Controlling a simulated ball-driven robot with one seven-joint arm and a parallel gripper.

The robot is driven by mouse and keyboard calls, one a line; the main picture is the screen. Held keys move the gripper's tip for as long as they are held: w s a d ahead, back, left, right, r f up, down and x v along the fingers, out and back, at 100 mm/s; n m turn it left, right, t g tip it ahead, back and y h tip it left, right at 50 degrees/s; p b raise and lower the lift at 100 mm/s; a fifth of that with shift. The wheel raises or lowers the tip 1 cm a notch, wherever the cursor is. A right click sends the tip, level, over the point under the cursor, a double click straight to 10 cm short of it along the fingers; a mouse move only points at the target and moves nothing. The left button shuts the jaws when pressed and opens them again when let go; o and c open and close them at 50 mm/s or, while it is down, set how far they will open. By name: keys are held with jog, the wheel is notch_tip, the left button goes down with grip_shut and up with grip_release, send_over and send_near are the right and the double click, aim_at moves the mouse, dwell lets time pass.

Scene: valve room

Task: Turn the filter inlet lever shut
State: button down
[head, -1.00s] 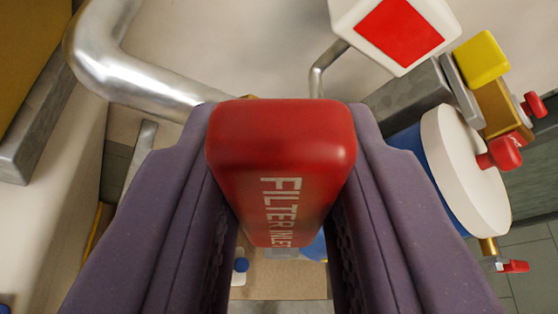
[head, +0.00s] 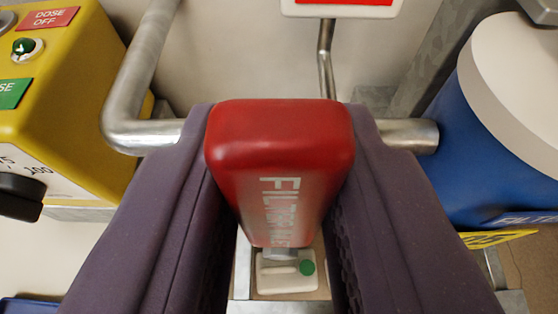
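The red filter inlet lever (head: 281,165) is in the middle of the head view, with white "FILTER INLET" lettering running along its face, the end of it hard to read now. My gripper (head: 280,190) has its two purple fingers on either side of the lever, pressed against its sides near the top. Below the lever, a pale base plate (head: 285,275) shows with a green dot at its right. A steel pipe (head: 410,134) comes out from behind the fingers on both sides, running level. The valve body is mostly hidden by the lever and fingers.
A yellow dosing box (head: 70,100) with a "DOSE OFF" label and a black knob (head: 20,195) stands close on the left. A blue drum with a white lid (head: 525,90) stands on the right. A red-and-white sign (head: 342,5) is at the top.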

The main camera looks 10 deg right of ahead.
dwell(0.4)
jog(key=c, duration=0.9)
grip_release()
jog(key=shift+d, duration=0.1)
jog(key=shift+c, duration=0.2)
jog(key=shift+s, duration=0.1)
jog(key=p+v, duration=0.1)
jog(key=v, duration=0.6)
jog(key=shift+s, duration=0.3)
jog(key=shift+r, duration=0.1)
